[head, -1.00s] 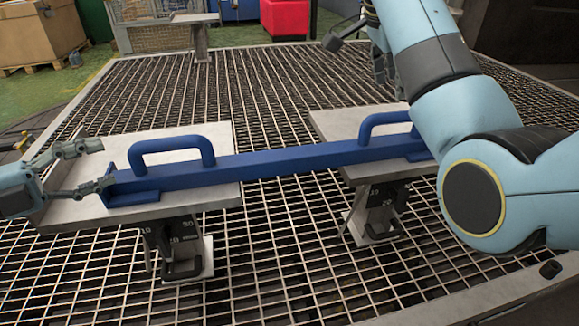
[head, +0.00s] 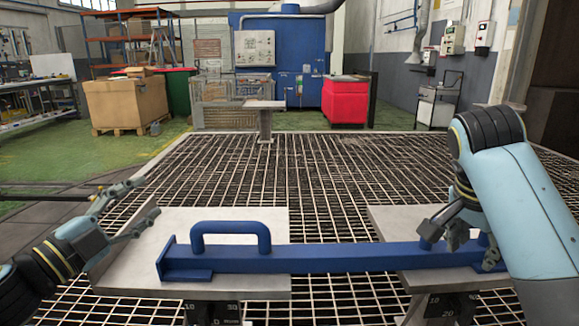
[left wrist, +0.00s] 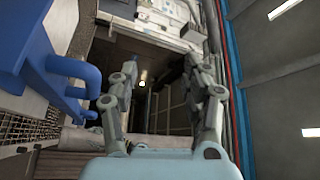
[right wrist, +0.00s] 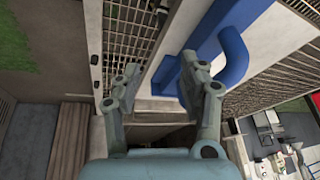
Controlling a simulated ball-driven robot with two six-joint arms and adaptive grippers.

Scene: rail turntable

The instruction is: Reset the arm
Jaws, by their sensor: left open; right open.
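A long blue rail (head: 335,257) with a raised handle (head: 231,228) near its left end lies across two grey plates, the left plate (head: 268,217) and the right plate (head: 400,217). Its right end is partly hidden by my right gripper (head: 458,252), which is open in front of the right handle; I cannot tell whether they touch. My left gripper (head: 148,197) is open and empty, left of the rail's left end and apart from it. In the left wrist view, the rail (left wrist: 38,60) lies left of the open fingers. In the right wrist view, the rail (right wrist: 203,42) shows behind the open fingers.
The plates stand over a metal grating (head: 330,170). A small grey stand (head: 264,125) rises at its far side. Beyond are a cardboard box (head: 127,103), a red bin (head: 345,100) and a blue machine (head: 285,60). The grating between is clear.

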